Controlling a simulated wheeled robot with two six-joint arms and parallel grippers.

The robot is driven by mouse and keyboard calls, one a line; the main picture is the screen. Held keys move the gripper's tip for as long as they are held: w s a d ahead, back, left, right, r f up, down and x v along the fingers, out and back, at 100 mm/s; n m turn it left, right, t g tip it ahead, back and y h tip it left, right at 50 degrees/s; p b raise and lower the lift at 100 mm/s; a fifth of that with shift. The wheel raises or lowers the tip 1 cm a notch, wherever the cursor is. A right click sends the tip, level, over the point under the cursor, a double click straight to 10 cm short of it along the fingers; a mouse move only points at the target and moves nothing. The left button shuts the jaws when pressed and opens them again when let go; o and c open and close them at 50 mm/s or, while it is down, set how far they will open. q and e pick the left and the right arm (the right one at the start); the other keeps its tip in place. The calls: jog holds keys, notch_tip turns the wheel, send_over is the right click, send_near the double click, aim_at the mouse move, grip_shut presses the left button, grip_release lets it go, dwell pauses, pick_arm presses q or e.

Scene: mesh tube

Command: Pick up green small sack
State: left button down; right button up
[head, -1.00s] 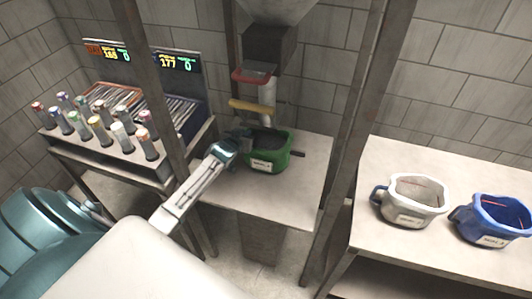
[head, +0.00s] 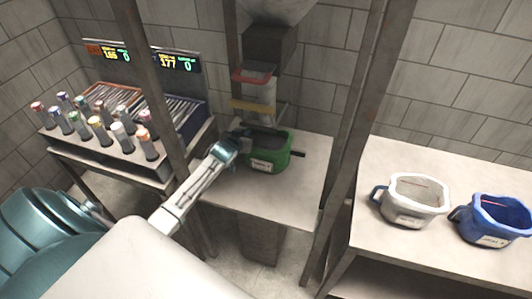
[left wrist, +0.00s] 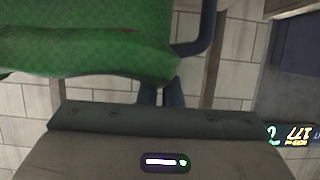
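The green small sack (head: 268,158) stands upright on the small table below the hopper. Its top is open, its inside looks dark, and it has a pale label on its front. My left gripper (head: 242,140) is at the sack's left side, close against it. In the left wrist view the green sack (left wrist: 90,40) fills the upper left, with a dark curved handle (left wrist: 205,35) beside it. The fingers (left wrist: 161,93) show as two narrow dark parts close together. Their tips are hidden behind the sack, so I cannot tell whether they grip it. My right gripper is not in view.
The hopper (head: 272,45) hangs over the small table (head: 300,185), between metal posts (head: 357,110). A white sack (head: 415,205) and a blue sack (head: 495,222) stand on the right table. A rack of several capped tubes (head: 98,125) is at left.

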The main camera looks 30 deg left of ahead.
pick_arm(q)
jog(key=shift+r, duration=0.15)
jog(key=shift+w+r, duration=0.1)
dwell(0.3)
